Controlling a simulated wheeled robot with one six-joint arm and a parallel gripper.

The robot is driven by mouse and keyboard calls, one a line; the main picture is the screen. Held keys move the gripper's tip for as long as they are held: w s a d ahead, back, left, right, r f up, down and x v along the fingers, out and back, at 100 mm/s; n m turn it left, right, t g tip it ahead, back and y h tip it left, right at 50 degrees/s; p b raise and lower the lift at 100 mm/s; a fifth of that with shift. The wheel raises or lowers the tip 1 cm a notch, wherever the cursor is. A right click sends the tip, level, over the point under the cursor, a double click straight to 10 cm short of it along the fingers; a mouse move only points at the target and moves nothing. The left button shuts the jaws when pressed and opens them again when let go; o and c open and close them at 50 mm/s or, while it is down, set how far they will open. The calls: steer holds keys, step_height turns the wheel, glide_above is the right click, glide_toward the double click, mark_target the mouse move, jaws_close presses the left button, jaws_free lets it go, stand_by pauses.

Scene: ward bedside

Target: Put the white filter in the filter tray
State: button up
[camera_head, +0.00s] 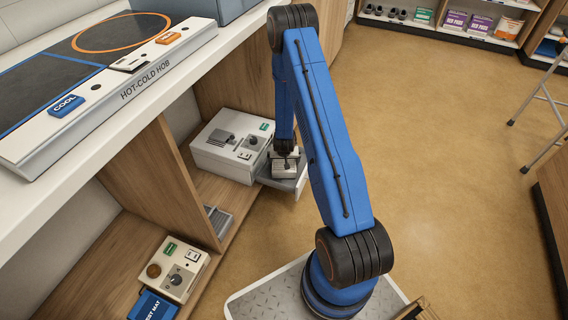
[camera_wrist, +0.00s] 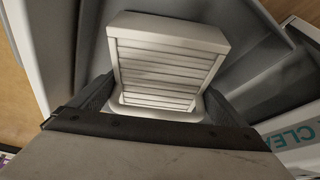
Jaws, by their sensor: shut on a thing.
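The white filter (camera_wrist: 165,65) is a pale slatted block in the wrist view, between the two dark fingers of my gripper (camera_wrist: 155,105). My gripper is shut on it. In the head view my gripper (camera_head: 285,152) points down over the open grey filter tray (camera_head: 292,184), which sticks out from the front of a white machine. The filter (camera_head: 284,168) shows there as a small pale block below the gripper, within the tray's outline. The tray's grey walls (camera_wrist: 255,75) surround the filter in the wrist view. I cannot tell whether the filter touches the tray floor.
The white machine (camera_head: 225,146) stands on a low wooden shelf under the counter with the hot-cold hob (camera_head: 110,85). A small beige device (camera_head: 174,269) and a blue box (camera_head: 153,306) sit at lower left. Open floor (camera_head: 440,160) lies to the right.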

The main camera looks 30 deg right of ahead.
steer(key=shift+f, duration=0.45)
steer(key=o, duration=0.8)
steer(key=shift+f, duration=0.15)
steer(key=shift+o, duration=0.2)
